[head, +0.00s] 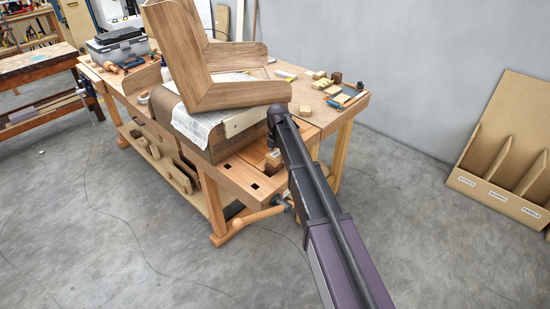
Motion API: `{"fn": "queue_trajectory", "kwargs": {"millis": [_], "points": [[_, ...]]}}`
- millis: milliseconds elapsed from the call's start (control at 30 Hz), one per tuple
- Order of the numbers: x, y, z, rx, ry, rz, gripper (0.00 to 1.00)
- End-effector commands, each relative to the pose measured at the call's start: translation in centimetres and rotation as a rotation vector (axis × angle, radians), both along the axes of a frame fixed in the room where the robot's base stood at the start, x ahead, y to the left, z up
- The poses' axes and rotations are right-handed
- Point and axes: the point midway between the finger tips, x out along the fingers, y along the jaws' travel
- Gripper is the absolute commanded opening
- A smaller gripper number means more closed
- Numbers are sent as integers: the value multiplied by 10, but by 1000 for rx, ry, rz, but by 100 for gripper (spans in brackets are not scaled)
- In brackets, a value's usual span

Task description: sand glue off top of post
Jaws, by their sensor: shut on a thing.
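My arm reaches up from the bottom right to the front right part of the workbench. My gripper (271,138) is a small dark part just below the arm's end, mostly hidden. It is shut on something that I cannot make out. Small pale wooden pieces (273,159) show just below it at the bench front. I cannot tell whether one of them is held or is the top of a post. No glue can be made out. A large brown mitred wooden frame (230,95) stands tilted on the bench, left of the arm's end.
A newspaper sheet (205,128) and a pale strip (244,119) lie under the frame. The workbench (235,184) carries small blocks (322,82) at its right end. A vise handle (258,217) sticks out in front. A divided bin (507,155) leans at the right wall. The floor (130,260) is mostly open.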

Motion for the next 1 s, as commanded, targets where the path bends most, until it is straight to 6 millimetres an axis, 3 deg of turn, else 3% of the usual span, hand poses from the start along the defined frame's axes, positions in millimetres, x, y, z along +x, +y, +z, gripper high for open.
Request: {"fn": "queue_trajectory", "kwargs": {"millis": [300,1000], "points": [[12,-9,-1,0,0,0,41],[11,-9,1,0,0,0,41]]}}
